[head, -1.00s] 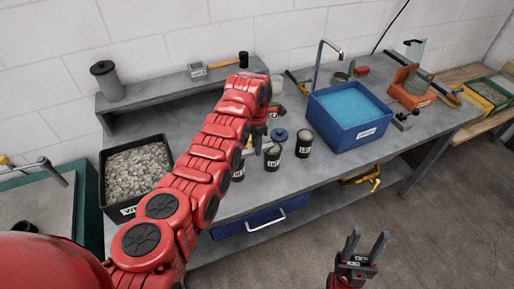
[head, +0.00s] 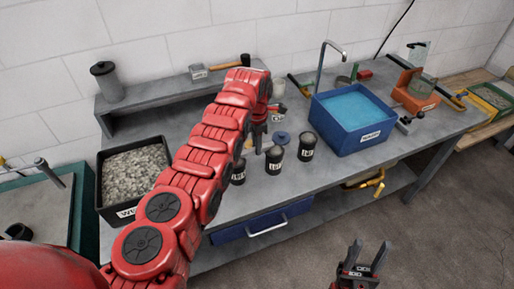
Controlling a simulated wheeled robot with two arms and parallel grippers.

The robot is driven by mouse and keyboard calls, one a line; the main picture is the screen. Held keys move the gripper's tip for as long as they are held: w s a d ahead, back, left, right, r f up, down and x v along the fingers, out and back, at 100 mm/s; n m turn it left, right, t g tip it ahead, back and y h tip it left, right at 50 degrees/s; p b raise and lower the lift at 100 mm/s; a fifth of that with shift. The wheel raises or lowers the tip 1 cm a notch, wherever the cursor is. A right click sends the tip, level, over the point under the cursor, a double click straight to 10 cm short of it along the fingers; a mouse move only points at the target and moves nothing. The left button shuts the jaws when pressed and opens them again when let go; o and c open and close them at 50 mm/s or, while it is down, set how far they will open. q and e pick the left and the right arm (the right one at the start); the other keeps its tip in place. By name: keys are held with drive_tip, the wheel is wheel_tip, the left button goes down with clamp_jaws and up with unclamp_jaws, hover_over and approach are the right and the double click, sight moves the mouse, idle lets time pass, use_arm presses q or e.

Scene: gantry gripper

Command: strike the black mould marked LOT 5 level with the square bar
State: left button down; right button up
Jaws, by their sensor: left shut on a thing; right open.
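Three black cup-shaped moulds with white labels stand upright on the grey bench in the head view: a left one (head: 238,173) partly behind my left arm, a middle one (head: 275,160) and a right one (head: 307,146). The label writing is too small to read, so I cannot tell which is LOT 5. My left gripper (head: 258,140) is just behind the left and middle moulds, shut on what seems to be the square bar, mostly hidden by the arm and fingers. My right gripper (head: 371,249) is open and empty in front of the bench, over the floor.
A blue disc (head: 281,137) lies behind the moulds. A blue water tub (head: 368,137) stands to their right, and a black bin of gravel (head: 125,212) to the left. A hammer (head: 240,61) lies on the raised shelf (head: 160,98). The bench front below the moulds is clear.

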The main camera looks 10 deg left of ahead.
use_arm(q)
drive_tip(key=shift+s, duration=0.1)
drive_tip(key=shift+s+d+p, duration=0.25)
drive_tip(key=shift+p, duration=0.55)
drive_tip(key=shift+s+d, duration=0.5)
drive_tip(key=shift+s, duration=0.25)
drive_tip(key=shift+s, duration=0.1)
drive_tip(key=shift+s+d+r, duration=0.1)
drive_tip(key=shift+s+d, duration=0.05)
